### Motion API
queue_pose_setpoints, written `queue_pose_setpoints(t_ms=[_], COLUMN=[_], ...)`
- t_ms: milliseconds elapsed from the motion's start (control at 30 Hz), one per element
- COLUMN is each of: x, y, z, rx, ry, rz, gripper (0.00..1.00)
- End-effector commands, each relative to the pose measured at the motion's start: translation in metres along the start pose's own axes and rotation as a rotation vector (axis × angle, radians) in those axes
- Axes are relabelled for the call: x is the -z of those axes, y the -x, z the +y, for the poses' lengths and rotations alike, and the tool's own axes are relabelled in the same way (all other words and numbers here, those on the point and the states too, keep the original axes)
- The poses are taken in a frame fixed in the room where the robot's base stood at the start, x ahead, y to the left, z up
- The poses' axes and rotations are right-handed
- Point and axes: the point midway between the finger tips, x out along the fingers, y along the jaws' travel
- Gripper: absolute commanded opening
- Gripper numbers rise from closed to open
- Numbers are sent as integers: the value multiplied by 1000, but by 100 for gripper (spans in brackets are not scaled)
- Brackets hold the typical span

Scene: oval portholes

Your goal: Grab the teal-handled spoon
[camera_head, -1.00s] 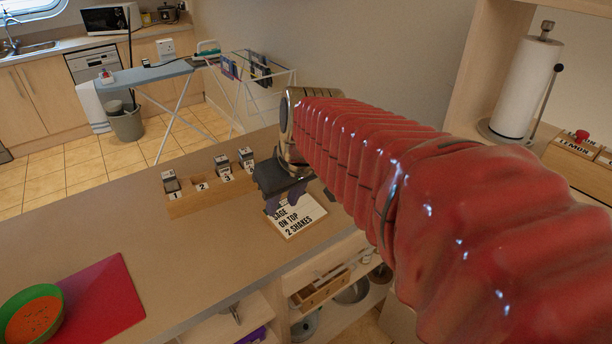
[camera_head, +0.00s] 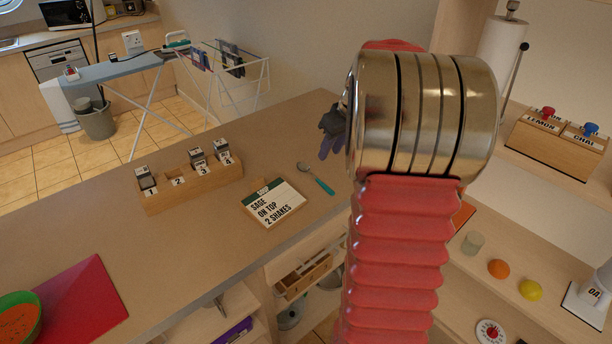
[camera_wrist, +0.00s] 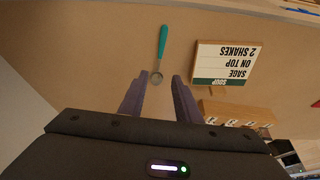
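The teal-handled spoon (camera_head: 317,180) lies flat on the counter, just right of the recipe sign, with its metal bowl toward the back left and its teal handle toward the front right. In the wrist view the spoon (camera_wrist: 162,46) lies beyond my fingertips, its bowl nearest them. My gripper (camera_wrist: 166,77) is open and empty, with its two purple fingers apart. In the head view my gripper (camera_head: 329,140) is partly hidden behind my arm, above the counter behind the spoon.
The "SAGE ON TOP 2 SHAKES" sign (camera_head: 273,203) stands beside the spoon. A wooden rack (camera_head: 195,186) of numbered shakers is left of it. A red mat (camera_head: 85,305) with a green bowl (camera_head: 22,318) lies front left. The counter around the spoon is clear.

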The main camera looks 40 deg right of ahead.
Motion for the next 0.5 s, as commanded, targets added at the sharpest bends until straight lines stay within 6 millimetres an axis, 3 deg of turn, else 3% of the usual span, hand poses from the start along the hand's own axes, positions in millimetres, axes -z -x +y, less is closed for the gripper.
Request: queue_pose_setpoints(t_ms=[367, 500], x=[0, -1], y=[-1, -11], z=[2, 2], rx=[-1, 2], ry=[-1, -1], rz=[1, -1], gripper=[30, 30])
